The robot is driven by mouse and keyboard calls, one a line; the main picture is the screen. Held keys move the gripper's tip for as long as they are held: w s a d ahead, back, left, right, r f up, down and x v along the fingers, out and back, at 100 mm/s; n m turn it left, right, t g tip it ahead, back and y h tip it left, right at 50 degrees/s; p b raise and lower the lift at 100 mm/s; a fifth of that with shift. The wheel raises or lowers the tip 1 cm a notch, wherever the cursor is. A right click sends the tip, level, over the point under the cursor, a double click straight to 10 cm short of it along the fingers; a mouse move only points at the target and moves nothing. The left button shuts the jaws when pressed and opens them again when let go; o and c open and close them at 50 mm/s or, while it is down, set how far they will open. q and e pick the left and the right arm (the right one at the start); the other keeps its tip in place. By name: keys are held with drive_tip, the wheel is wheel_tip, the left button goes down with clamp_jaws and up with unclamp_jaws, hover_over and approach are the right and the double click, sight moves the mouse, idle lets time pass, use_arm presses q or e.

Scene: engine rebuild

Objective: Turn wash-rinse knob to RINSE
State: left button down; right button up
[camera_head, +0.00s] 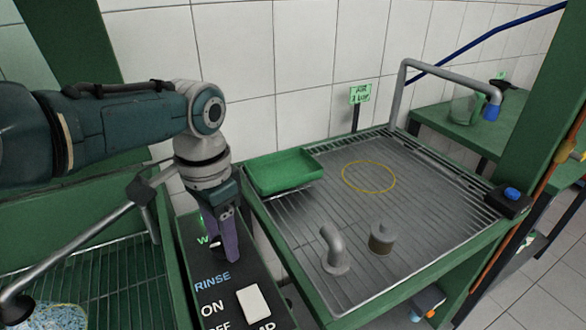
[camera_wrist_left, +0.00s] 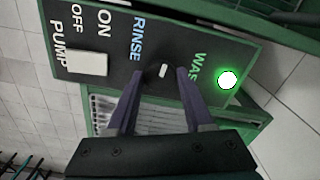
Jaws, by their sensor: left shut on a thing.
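The control panel (camera_head: 246,281) carries the labels RINSE, WASH, ON, OFF and PUMP; it also shows in the left wrist view (camera_wrist_left: 115,47). The dark wash-rinse knob (camera_wrist_left: 162,72) has a short white mark and sits between the RINSE and WASH labels. I cannot tell clearly which label the mark points at. My left gripper (camera_head: 224,256) reaches down to the panel, its purple fingers shut on the knob from both sides. In the head view the fingers mostly hide the knob. My right gripper is not in view.
A white pump switch (camera_head: 253,303) is near the knob, and a lit green lamp (camera_wrist_left: 227,80) is by WASH. To the right, a grated table (camera_head: 330,200) holds a green tray (camera_head: 284,171), a bent pipe (camera_head: 334,248) and a cylindrical part (camera_head: 381,239). A grated basin (camera_head: 105,290) lies left.

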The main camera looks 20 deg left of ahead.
use_arm(q)
drive_tip(key=n, duration=0.4)
drive_tip(key=shift+n+p, duration=0.4)
idle(0.4)
drive_tip(key=shift+c, duration=1.4)
unclamp_jaws()
wheel_tip(320, 180, up, 10)
drive_tip(key=p, duration=0.5)
